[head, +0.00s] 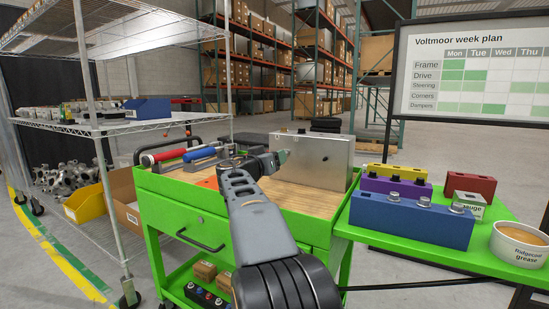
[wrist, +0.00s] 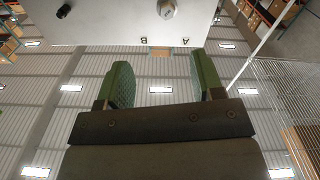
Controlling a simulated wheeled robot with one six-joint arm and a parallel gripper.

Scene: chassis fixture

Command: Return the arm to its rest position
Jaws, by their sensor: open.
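My gripper (head: 282,157) is at the end of my arm, which reaches over the green cart (head: 185,215). It is beside the left part of an upright grey metal plate (head: 325,160). In the wrist view my gripper (wrist: 160,78) shows two green-padded fingers spread apart with nothing between them. The fingers appear apart from the plate, though the exact gap is hard to tell.
Red-handled and blue-handled tools (head: 165,155) lie at the cart's back left. A green side shelf holds a blue block with knobs (head: 410,220), purple, yellow and red blocks, a gauge box and a grease tub (head: 518,245). A wire rack (head: 95,130) stands left.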

